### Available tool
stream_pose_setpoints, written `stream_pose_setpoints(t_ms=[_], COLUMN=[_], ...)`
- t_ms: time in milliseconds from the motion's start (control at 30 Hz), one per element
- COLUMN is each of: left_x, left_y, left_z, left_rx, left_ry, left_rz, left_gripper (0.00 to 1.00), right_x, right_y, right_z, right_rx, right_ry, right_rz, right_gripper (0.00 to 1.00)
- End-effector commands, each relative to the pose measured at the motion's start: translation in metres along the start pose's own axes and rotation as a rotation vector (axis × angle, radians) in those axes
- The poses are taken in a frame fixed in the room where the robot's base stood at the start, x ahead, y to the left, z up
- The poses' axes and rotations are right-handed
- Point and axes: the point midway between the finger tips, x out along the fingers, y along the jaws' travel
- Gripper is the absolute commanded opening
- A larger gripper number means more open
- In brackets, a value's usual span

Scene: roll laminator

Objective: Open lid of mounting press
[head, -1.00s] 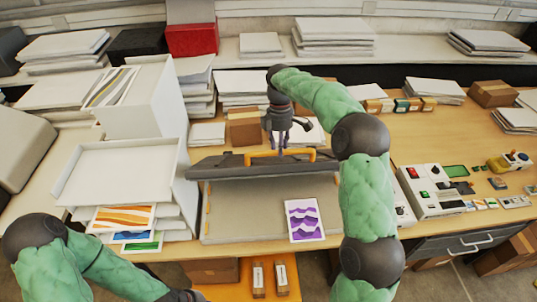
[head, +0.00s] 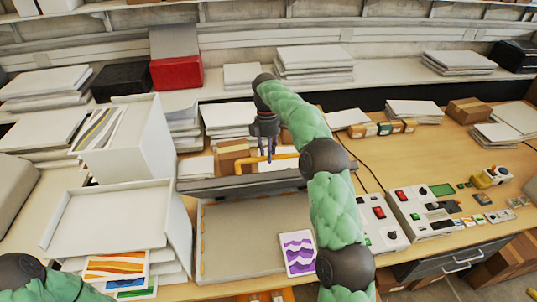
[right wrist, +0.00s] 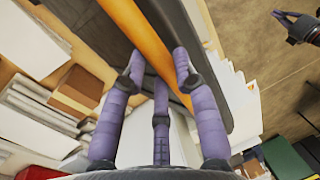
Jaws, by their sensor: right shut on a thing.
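The mounting press has a grey flat bed (head: 240,240) with orange marks along its left edge. Its dark lid (head: 215,186) is raised at the back of the bed, leaving the bed uncovered, and is seen nearly edge-on. A yellow-orange handle (head: 245,165) runs along the lid and also crosses the right wrist view (right wrist: 140,30). My right gripper (head: 268,155) is at the handle, its purple fingers (right wrist: 160,75) around it and shut on it. The right arm partly hides the lid's right end. My left gripper (right wrist: 285,18) shows only at the right wrist view's corner.
A purple-patterned print (head: 298,253) lies at the bed's front right. White trays (head: 105,220) and prints (head: 115,267) stand left of the press. Control boxes (head: 420,212) with red switches stand to its right. Paper stacks and a cardboard box (head: 232,155) are behind.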

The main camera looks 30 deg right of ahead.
Motion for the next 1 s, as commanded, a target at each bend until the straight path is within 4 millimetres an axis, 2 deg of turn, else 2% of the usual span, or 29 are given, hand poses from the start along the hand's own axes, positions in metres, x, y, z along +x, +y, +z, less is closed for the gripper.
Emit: stream_pose_setpoints(t_ms=[33, 200, 233, 300, 1000], left_x=[0.001, 0.001, 0.001, 0.001, 0.0], left_y=[0.0, 0.0, 0.0, 0.0, 0.0], left_z=[0.0, 0.0, 0.0, 0.0, 0.0], left_rx=[0.0, 0.0, 0.0, 0.0, 0.0], left_ry=[0.0, 0.0, 0.0, 0.0, 0.001], left_rz=[0.0, 0.0, 0.0, 0.0, 0.0], left_gripper=[0.0, 0.0, 0.0, 0.0, 0.0], right_x=[0.011, 0.012, 0.012, 0.011, 0.001], right_y=[0.003, 0.003, 0.003, 0.002, 0.001], right_z=[-0.001, -0.001, -0.001, -0.001, -0.001], right_rx=[-0.002, -0.002, -0.002, -0.002, -0.001], right_ry=[-0.004, -0.005, -0.005, -0.005, -0.001], right_rz=[-0.008, -0.009, -0.009, -0.009, 0.0], right_gripper=[0.0, 0.0, 0.38, 0.54, 0.54])
